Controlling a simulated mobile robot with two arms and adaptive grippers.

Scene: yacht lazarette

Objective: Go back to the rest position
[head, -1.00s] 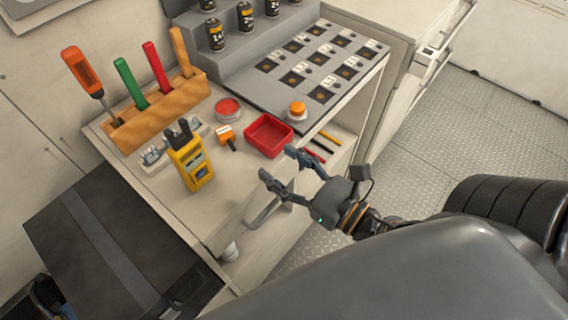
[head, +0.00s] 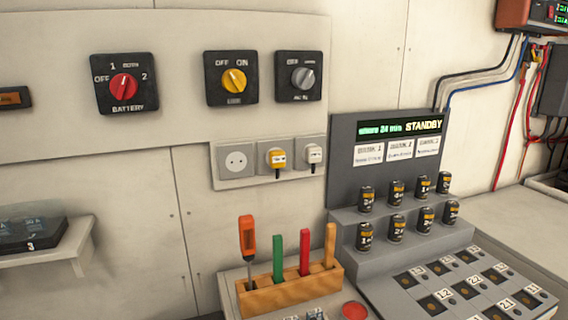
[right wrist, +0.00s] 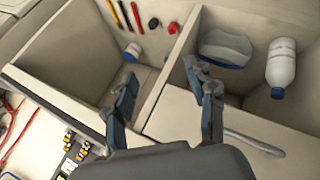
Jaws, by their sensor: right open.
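My right gripper (right wrist: 168,98) shows in the right wrist view with its two fingers spread apart and nothing between them. It is above a divided light-coloured compartment. Neither of my grippers shows in the head view now, and my left gripper is in no current view.
The head view shows a wall panel with a red battery switch (head: 124,87), a yellow switch (head: 233,80) and sockets (head: 237,163). Below stand a wooden tool rack (head: 290,289) and a stepped battery stand (head: 408,228).

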